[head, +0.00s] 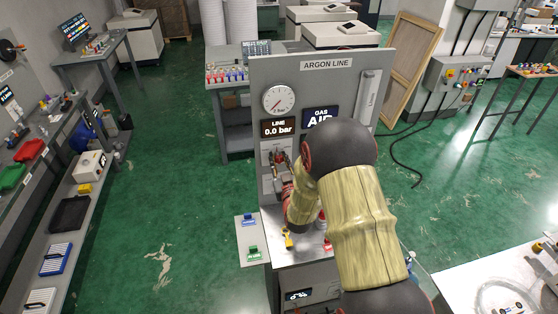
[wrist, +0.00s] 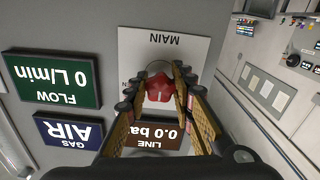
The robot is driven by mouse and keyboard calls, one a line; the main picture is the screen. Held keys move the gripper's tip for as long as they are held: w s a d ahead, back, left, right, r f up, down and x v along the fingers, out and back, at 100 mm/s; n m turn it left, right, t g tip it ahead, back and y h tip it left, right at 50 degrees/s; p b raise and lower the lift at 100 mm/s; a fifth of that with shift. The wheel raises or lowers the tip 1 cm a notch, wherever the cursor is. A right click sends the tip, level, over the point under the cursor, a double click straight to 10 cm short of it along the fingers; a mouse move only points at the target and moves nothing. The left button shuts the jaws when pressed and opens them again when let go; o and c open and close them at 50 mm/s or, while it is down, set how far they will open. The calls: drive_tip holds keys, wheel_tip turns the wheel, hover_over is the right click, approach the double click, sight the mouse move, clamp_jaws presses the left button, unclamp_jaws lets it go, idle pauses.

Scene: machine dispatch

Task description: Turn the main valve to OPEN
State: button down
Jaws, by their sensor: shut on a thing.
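The main valve has a red handle (wrist: 163,88) in the wrist view, on a white plate (wrist: 140,48) marked MAIN, which appears upside down there. My gripper (wrist: 160,82) has its two fingers on either side of the red handle and is shut on it. In the head view my gripper (head: 280,160) is at the front of the grey ARGON LINE panel (head: 328,66), below the LINE display (head: 279,128). The handle's exact angle and any OPEN mark cannot be made out.
The LINE display reads 0.0 bar, and a round gauge (head: 279,99) is above it. The GAS display (wrist: 69,131) reads AIR and the FLOW display (wrist: 52,79) reads 0 L/min. A small shelf (head: 246,228) holds blue and green pieces. Green floor is clear to the left.

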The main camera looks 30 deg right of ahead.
drive_tip(key=shift+b, duration=0.35)
drive_tip(key=m+b, duration=0.2)
drive_tip(key=b, duration=0.1)
drive_tip(key=shift+f+m+b, duration=0.15)
drive_tip(key=shift+m+b, duration=0.15)
drive_tip(key=shift+m, duration=0.1)
drive_tip(key=m+b, duration=0.3)
drive_tip(key=b, duration=0.1)
drive_tip(key=shift+m, duration=0.3)
drive_tip(key=m+b, duration=0.3)
drive_tip(key=b, duration=0.1)
drive_tip(key=shift+a, duration=0.1)
drive_tip(key=shift+m+b, duration=1)
drive_tip(key=shift+m, duration=0.2)
drive_tip(key=shift+r, duration=0.25)
drive_tip(key=c, duration=1.6)
unclamp_jaws()
drive_tip(key=shift+o, duration=0.6)
